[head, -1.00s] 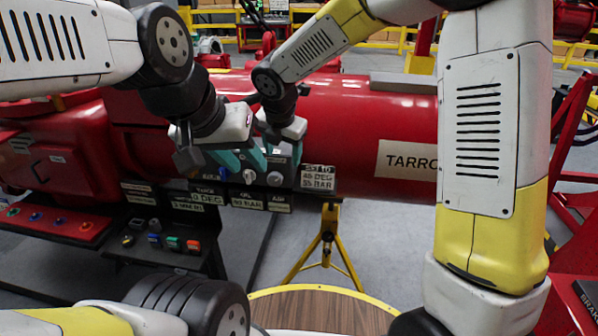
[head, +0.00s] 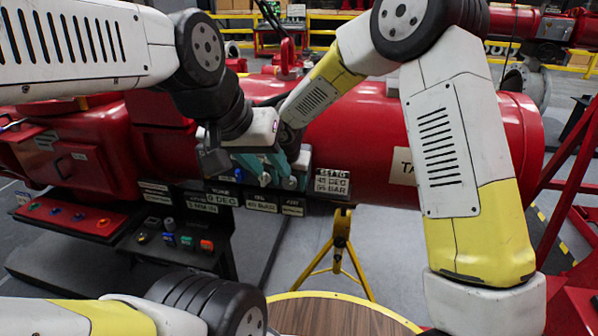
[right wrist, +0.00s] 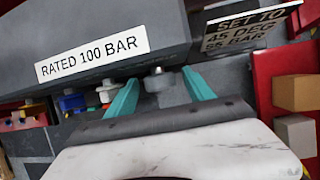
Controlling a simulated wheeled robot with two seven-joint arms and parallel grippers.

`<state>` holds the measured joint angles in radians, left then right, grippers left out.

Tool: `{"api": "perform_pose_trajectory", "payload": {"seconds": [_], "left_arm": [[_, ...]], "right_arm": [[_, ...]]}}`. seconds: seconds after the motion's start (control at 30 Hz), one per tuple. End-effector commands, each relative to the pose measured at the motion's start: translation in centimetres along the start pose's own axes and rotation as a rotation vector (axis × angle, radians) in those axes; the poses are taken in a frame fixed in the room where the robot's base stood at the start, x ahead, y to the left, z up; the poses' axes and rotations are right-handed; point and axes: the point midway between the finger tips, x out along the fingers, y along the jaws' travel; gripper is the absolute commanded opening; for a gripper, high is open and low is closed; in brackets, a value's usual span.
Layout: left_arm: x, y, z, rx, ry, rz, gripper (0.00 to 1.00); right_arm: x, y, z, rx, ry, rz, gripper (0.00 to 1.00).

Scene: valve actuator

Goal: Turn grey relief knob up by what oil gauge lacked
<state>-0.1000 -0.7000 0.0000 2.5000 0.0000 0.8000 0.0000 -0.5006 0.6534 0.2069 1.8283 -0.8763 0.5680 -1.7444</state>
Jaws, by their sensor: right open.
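A grey knob (right wrist: 158,80) sits on the grey valve panel, and shows small in the head view (head: 290,182). My right gripper (right wrist: 160,92) is open, with one teal finger on each side of the grey knob; I cannot tell if they touch it. In the head view my right gripper (head: 290,166) is at the panel's right part. My left gripper (head: 250,163) is just left of it, in front of the panel; its jaw opening is unclear. A sign (head: 331,182) reads "SET TO 45 DEG 55 BAR". Small readout plates (head: 262,206) below show degrees and bar, partly too small to read.
A white knob (right wrist: 108,92) and a blue knob (right wrist: 72,102) are left of the grey one. A "RATED 100 BAR" label (right wrist: 93,66) is above. My two grippers are close together. A red cylinder (head: 360,140) lies behind. A yellow stand (head: 341,240) is below.

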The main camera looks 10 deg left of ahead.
Motion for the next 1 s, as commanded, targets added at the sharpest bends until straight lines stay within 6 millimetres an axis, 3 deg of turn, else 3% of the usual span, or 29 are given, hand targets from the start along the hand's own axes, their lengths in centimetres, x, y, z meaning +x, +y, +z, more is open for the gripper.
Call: {"api": "perform_pose_trajectory", "payload": {"seconds": [0.13,0.4,0.47,0.77,1.0], "left_arm": [[0.00,0.00,0.00,0.000,0.000,0.000,0.36],[0.00,0.00,0.00,0.000,0.000,0.000,0.36],[0.00,0.00,0.00,0.000,0.000,0.000,0.36],[0.00,0.00,0.00,0.000,0.000,0.000,0.36],[0.00,0.00,0.00,0.000,0.000,0.000,0.36]], "right_arm": [[-0.03,0.00,0.00,0.000,0.000,0.000,0.62],[-0.05,0.00,-0.01,0.001,0.000,0.000,0.09],[-0.05,0.00,-0.01,0.001,0.000,0.000,0.00],[-0.09,-0.12,-0.01,0.018,0.000,0.040,0.00],[-0.05,-0.49,0.01,0.076,0.001,0.169,0.00]]}}
